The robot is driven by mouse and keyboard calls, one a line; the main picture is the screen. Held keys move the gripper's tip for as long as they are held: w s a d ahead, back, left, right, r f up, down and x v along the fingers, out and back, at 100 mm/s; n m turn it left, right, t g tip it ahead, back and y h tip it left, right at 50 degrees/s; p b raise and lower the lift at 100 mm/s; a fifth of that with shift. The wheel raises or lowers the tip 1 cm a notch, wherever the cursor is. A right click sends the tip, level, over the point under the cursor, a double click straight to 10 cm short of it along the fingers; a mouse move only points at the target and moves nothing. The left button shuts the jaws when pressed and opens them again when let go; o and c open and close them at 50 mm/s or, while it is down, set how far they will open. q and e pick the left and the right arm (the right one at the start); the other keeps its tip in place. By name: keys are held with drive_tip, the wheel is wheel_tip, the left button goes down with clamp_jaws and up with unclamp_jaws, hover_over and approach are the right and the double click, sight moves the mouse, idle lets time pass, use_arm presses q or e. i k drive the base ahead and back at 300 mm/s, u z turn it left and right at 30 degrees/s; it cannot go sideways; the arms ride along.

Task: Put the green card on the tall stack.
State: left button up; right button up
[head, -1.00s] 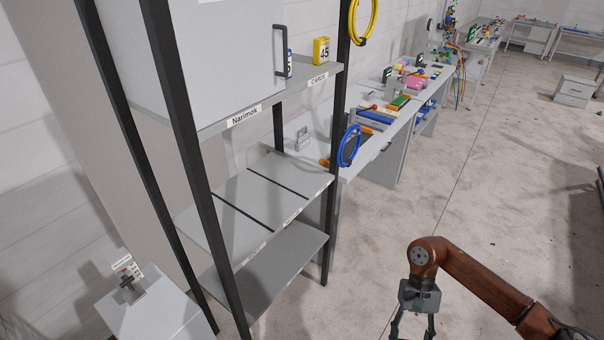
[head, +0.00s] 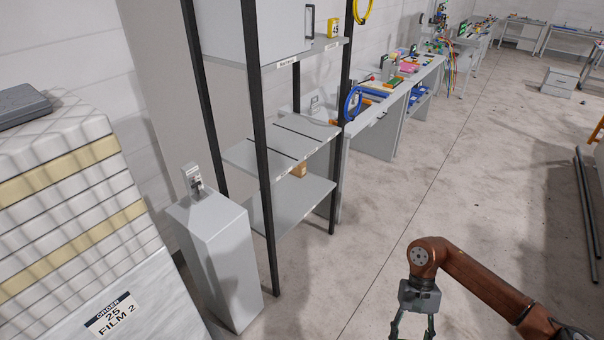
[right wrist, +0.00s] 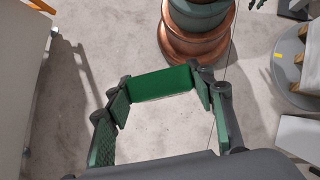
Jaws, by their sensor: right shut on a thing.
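My right gripper (head: 412,330) hangs over open floor in the head view, its fingertips cut off by the bottom edge. In the right wrist view, the green card (right wrist: 160,83) spans the gap between the two fingertips, and the gripper is shut on it. The card cannot be made out in the head view. A tall layered stack (head: 70,195) of white and cream pads stands at the left of the head view, well apart from my right gripper. A grey flat case (head: 20,107) lies on its top. My left gripper is not in view.
A label (head: 110,314) reading "ORDER 25 FILM 2" is on the stack's lower front. A grey pedestal (head: 222,262) with a small device stands between the stack and a black-framed shelf (head: 262,150). Workbenches (head: 375,125) run behind. Floor at the centre is clear; dark pipes (head: 588,215) lie at right.

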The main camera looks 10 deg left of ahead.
sight(59, 122)
drive_tip(key=u, duration=1.25)
